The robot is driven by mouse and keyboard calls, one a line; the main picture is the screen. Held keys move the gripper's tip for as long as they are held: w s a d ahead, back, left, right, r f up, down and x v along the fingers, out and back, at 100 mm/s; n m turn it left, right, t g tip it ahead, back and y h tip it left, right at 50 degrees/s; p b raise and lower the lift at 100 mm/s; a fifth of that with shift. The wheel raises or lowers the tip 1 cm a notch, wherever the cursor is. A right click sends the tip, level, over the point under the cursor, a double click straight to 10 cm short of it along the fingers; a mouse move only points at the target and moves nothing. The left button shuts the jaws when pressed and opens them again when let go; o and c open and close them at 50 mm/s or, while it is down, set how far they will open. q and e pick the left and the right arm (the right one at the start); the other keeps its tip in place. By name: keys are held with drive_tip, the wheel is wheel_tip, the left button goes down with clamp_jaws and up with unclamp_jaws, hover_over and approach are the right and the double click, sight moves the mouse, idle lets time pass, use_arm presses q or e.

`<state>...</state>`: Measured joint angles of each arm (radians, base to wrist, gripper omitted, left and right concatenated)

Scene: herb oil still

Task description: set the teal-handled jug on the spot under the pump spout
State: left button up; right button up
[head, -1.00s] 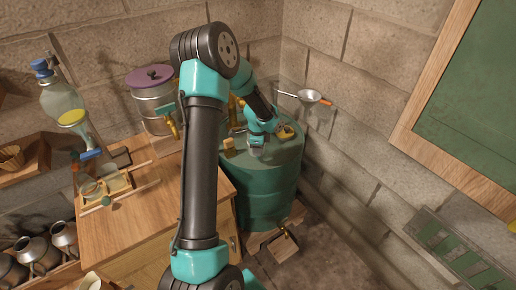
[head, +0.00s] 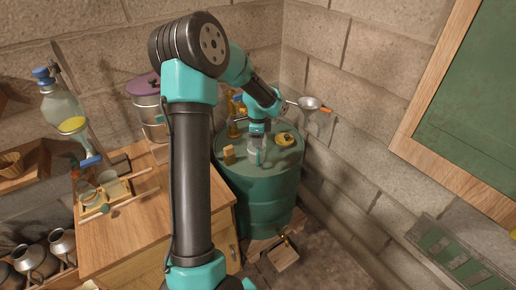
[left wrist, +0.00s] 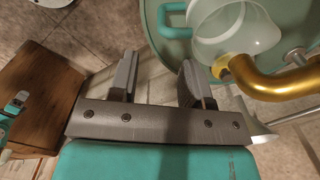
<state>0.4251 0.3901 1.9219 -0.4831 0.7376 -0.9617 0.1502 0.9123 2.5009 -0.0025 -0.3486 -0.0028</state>
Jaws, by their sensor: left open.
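The teal-handled jug (head: 256,148) is clear and stands on top of the green drum (head: 255,200). In the left wrist view the jug (left wrist: 240,28) shows at the top, with its teal handle pointing left. The brass pump spout (left wrist: 265,84) passes across the near side of its rim in that view; I cannot tell whether its mouth is over the jug. My left gripper (head: 258,130) is just above the jug in the head view. In the left wrist view the gripper (left wrist: 157,72) has its fingers apart with nothing between them. My right gripper is not in view.
A wooden block (head: 229,155) and a yellow item (head: 284,139) are on the drum top. A funnel (head: 311,103) hangs by the wall. A steel pot with a purple lid (head: 143,85) stands on the wooden cabinet (head: 150,215) at left. A wooden crate (head: 284,257) is on the floor.

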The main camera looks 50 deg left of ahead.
use_arm(q)
drive_tip(key=shift+r, duration=1.4)
drive_tip(key=shift+f, duration=0.1)
drive_tip(key=d+f+n+h, duration=0.3)
drive_tip(key=d+f+n, duration=0.2)
drive_tip(key=d+f, duration=1.25)
drive_tip(key=s+d+f+n, duration=0.7)
drive_tip(key=s+d+f, duration=0.3)
drive_tip(key=s+d, duration=0.3)
drive_tip(key=shift+d+t+h, duration=0.4)
drive_tip(key=shift+d, duration=0.55)
drive_tip(key=shift+c, duration=0.3)
